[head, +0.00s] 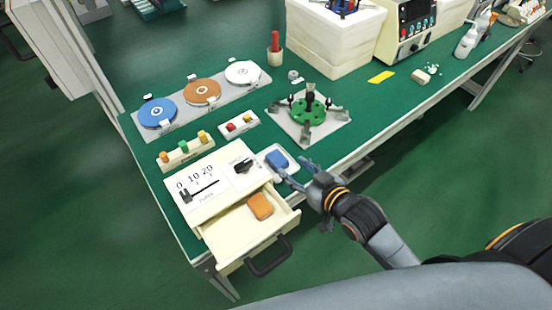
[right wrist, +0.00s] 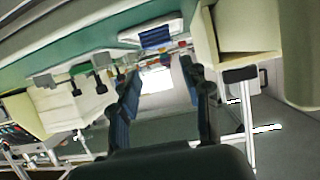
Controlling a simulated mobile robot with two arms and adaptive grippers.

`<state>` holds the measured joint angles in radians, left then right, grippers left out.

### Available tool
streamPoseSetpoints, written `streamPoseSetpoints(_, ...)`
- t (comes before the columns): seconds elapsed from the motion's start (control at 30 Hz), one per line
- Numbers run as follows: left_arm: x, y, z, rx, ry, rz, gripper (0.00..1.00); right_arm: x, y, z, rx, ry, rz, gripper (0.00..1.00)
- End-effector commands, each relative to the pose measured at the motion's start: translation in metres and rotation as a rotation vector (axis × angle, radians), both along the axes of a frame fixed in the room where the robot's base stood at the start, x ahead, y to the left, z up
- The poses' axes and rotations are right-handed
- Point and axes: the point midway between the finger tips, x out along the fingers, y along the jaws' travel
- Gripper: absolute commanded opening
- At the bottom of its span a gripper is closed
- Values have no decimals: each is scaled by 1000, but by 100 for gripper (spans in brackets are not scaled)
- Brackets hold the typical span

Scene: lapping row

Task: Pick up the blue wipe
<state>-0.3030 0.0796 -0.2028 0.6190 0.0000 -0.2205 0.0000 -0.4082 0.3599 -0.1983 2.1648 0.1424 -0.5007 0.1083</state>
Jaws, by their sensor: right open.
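The blue wipe (head: 277,159) lies in a small white tray (head: 287,171) on the green bench top, beside the white drawer unit. It also shows in the right wrist view (right wrist: 156,37), beyond the fingertips at the top. My right gripper (head: 294,170) is open and empty, just to the right of the tray, its fingers pointing toward the wipe. In the right wrist view the two fingers (right wrist: 164,78) stand wide apart with nothing between them. Whether a finger touches the tray I cannot tell. My left gripper is not in view.
An open drawer (head: 231,244) below the wipe holds an orange block (head: 260,206). A green fixture (head: 308,111) on a grey plate stands behind the gripper. Disc rack (head: 182,118) and coloured-peg blocks (head: 184,147) lie left. The bench's front edge is close to my arm.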

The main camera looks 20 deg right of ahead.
Motion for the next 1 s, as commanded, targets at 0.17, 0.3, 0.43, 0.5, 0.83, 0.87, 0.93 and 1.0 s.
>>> streamPoseSetpoints(0.17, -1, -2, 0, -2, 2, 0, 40, 27, 9, -12, 1, -1, 0, 47)
streamPoseSetpoints(0.3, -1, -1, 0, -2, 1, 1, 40, 35, 12, -16, 0, 0, 1, 47)
streamPoseSetpoints(0.43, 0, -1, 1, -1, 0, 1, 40, 45, 15, -23, 0, 0, 0, 47)
streamPoseSetpoints(0.5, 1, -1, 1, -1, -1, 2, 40, 54, 18, -29, 0, 0, 0, 47)
streamPoseSetpoints(0.83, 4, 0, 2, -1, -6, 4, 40, 78, 26, -43, 0, 0, 0, 47)
streamPoseSetpoints(0.87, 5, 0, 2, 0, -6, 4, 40, 78, 26, -43, -1, 0, 0, 47)
streamPoseSetpoints(0.93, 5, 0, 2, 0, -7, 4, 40, 78, 26, -43, -1, 0, 0, 47)
streamPoseSetpoints(1.0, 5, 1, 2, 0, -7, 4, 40, 78, 26, -43, -1, 0, 0, 45)
